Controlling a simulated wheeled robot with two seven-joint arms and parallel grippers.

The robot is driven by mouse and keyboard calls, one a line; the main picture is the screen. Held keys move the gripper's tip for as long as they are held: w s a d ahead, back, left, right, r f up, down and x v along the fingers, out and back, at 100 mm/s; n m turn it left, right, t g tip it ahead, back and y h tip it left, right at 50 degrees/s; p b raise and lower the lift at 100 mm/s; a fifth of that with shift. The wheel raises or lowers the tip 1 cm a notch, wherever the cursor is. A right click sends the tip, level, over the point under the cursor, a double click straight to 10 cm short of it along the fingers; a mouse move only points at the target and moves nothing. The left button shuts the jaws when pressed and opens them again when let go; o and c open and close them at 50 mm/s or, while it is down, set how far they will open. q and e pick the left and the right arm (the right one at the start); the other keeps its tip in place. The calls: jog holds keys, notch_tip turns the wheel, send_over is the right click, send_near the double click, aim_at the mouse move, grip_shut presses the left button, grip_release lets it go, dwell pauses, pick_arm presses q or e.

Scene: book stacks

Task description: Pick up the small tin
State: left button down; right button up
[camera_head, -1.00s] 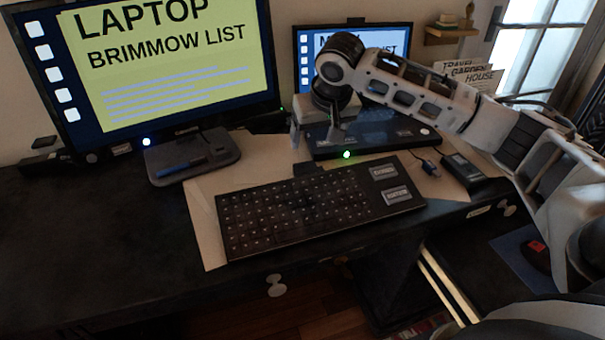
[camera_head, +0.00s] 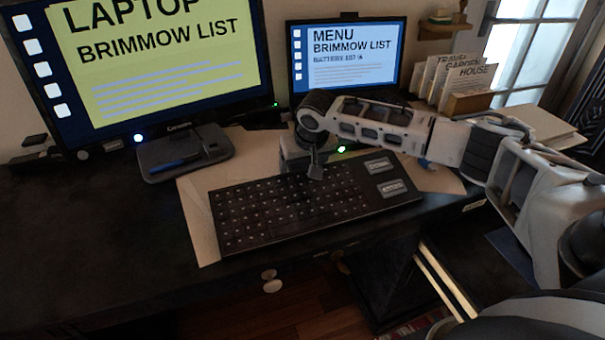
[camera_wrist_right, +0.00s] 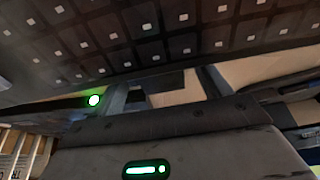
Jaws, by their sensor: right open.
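My right gripper (camera_head: 303,166) points down over the back edge of the black keyboard (camera_head: 300,205) in the head view. In the right wrist view its two fingers (camera_wrist_right: 163,92) stand apart, open. A small dark block (camera_wrist_right: 165,82) shows between them, beside the keyboard; it may be the small tin, but I cannot tell for sure. No tin is clearly visible in the head view, where the gripper and wrist cover the spot behind the keyboard. My left gripper is not in view.
A large monitor (camera_head: 160,60) stands at the left, and a smaller screen (camera_head: 347,58) behind my right arm. A dark stand with a pen (camera_head: 185,155) sits below the large monitor. A book holder (camera_head: 466,102) stands at the right. The desk's left front (camera_head: 90,230) is clear.

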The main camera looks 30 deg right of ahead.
jog(key=c, duration=0.9)
jog(key=shift+r, duration=0.15)
